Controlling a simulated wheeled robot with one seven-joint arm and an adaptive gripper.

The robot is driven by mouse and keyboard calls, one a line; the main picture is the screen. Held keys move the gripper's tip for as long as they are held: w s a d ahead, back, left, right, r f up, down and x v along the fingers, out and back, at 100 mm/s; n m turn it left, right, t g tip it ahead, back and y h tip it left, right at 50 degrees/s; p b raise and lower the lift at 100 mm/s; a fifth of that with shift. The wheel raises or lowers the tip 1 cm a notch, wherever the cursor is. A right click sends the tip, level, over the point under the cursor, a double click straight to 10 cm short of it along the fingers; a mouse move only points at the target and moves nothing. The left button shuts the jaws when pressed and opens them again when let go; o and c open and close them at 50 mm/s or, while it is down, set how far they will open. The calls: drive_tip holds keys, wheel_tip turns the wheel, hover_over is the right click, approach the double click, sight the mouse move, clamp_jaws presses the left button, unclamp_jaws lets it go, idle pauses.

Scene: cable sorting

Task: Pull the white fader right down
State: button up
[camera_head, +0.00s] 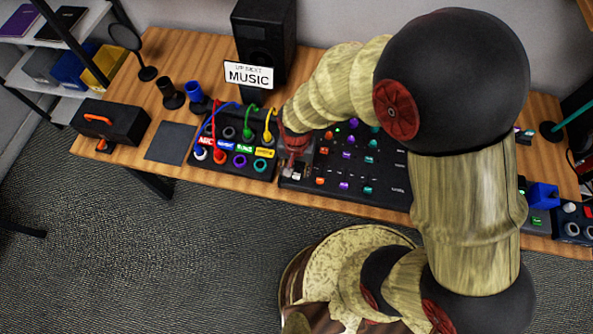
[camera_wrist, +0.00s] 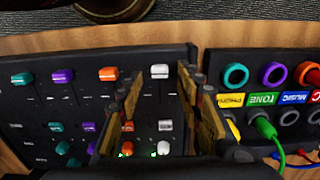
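The white fader (camera_wrist: 159,71) is a small white cap on the black mixer (camera_wrist: 75,115). In the wrist view it lies roughly in line with the other coloured caps of its row. My gripper (camera_wrist: 161,88) is open, with one finger to each side of the white fader's column. I see no clear contact with the cap. In the head view my gripper (camera_head: 296,150) points down over the mixer's left end. A white cap (camera_head: 297,174) shows just in front of it, near the front edge.
Orange (camera_wrist: 108,74), purple (camera_wrist: 63,76) and teal (camera_wrist: 22,78) caps stand left of the white one in the wrist view. More small knobs lie below them. A patch panel (camera_head: 238,165) with plugged cables sits close beside the mixer. A speaker (camera_head: 263,45) stands behind.

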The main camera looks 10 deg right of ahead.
wheel_tip(320, 180, up, 10)
idle(0.3)
idle(0.6)
drive_tip(key=s+d+r+n+t, duration=0.2)
drive_tip(key=s+d+r, duration=0.2)
drive_tip(key=r, duration=0.7)
drive_tip(key=s+d+r+n+t, duration=0.2)
drive_tip(key=s+d+r+t, duration=0.1)
drive_tip(key=d+r, duration=0.6)
drive_tip(key=shift+s+d+r+t, duration=0.3)
drive_tip(key=shift+s+r, duration=0.25)
drive_tip(key=shift+r, duration=0.4)
drive_tip(key=shift+c, duration=0.8)
